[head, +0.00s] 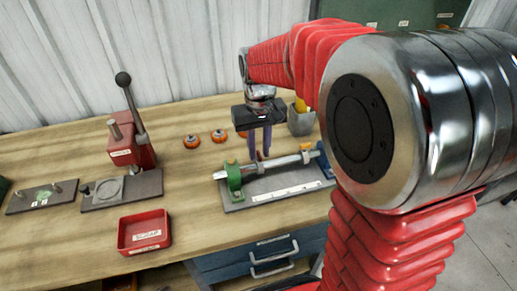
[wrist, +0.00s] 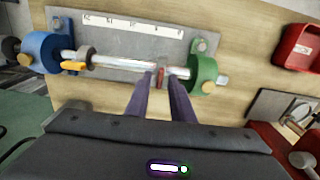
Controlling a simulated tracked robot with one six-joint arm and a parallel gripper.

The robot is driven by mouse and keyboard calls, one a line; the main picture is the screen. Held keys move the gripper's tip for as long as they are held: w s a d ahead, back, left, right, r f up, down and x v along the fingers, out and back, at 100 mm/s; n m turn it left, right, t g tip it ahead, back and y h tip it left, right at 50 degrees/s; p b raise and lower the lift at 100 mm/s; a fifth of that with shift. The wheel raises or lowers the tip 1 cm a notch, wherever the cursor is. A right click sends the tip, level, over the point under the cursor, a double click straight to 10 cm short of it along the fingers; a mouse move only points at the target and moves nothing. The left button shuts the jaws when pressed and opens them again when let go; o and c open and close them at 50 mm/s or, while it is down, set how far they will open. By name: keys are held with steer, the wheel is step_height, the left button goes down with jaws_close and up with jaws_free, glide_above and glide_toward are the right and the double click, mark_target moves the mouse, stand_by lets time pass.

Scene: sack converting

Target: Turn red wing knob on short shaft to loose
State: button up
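The short shaft (head: 270,163) is a bright metal rod. It runs between a green end block (head: 233,176) and a blue end block (head: 325,162) on a grey plate. In the wrist view the shaft (wrist: 120,63) lies across the upper part, with the blue block (wrist: 42,50) left and the green block (wrist: 203,72) right. The small red wing knob (wrist: 161,76) shows on the shaft near the green block. My gripper (head: 262,157) points down over the shaft. Its purple fingers (wrist: 160,85) stand apart, one on each side of the knob; contact is not clear.
A yellow lever (wrist: 73,66) sits by the blue block. A red scrap tray (head: 145,232), a red lever press (head: 130,145) and orange round parts (head: 218,136) stand to the left. A grey bin (head: 300,122) is behind the fixture.

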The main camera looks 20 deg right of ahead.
mark_target(260, 157)
steer(key=shift+o, duration=0.4)
step_height(260, 157, up, 14)
steer(key=shift+f, duration=0.15)
stand_by(0.4)
steer(key=shift+w, duration=0.1)
steer(key=s+f+t, duration=0.2)
steer(key=s+f, duration=0.1)
steer(key=s, duration=0.6)
steer(key=s+f+t, duration=0.3)
steer(key=s, duration=0.7)
steer(key=shift+t, duration=0.3)
steer(key=shift+a, duration=0.1)
